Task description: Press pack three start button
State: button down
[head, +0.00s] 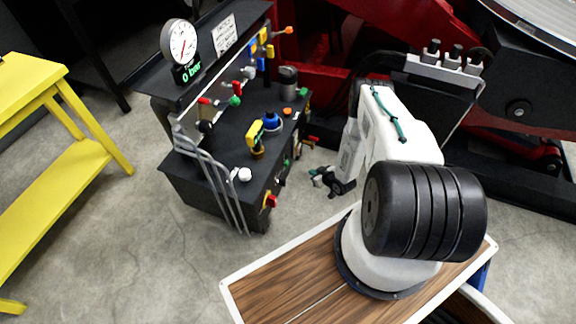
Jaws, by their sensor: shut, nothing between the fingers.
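A black hydraulic pack (190,179) stands on the floor left of my arm. Its right side carries small controls seen at a steep angle, among them a red knob on yellow (270,201) near the front corner and a small green piece (286,164) further back. I cannot read any label, so I cannot tell which control is the pack three start button. My gripper (318,178) is shut and empty, low beside the pack's right side. It is apart from the controls, with floor visible between them.
A gauge (180,42) and green display reading 0 bar (186,72) stand on the pack, with coloured valves and a yellow-black device (256,138). A yellow bench (60,185) is at left. Red machinery (335,40) is behind. Floor (145,235) at front left is clear.

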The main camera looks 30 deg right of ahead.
jog(key=shift+w, duration=0.1)
jog(key=w+a, duration=0.5)
jog(key=w, duration=0.1)
jog(key=shift+w+a, duration=0.2)
jog(key=shift+w, duration=0.2)
dwell(2.1)
jog(key=shift+w+a, duration=0.25)
jog(key=shift+w, duration=0.1)
jog(key=shift+w+a, duration=0.25)
jog(key=shift+w, duration=0.1)
dwell(0.7)
dwell(0.3)
jog(key=shift+s+d, duration=0.5)
jog(key=shift+s, duration=0.2)
jog(key=shift+s+d, duration=0.8)
jog(key=shift+s, duration=0.2)
jog(key=shift+s+d, duration=0.75)
jog(key=shift+s, duration=0.2)
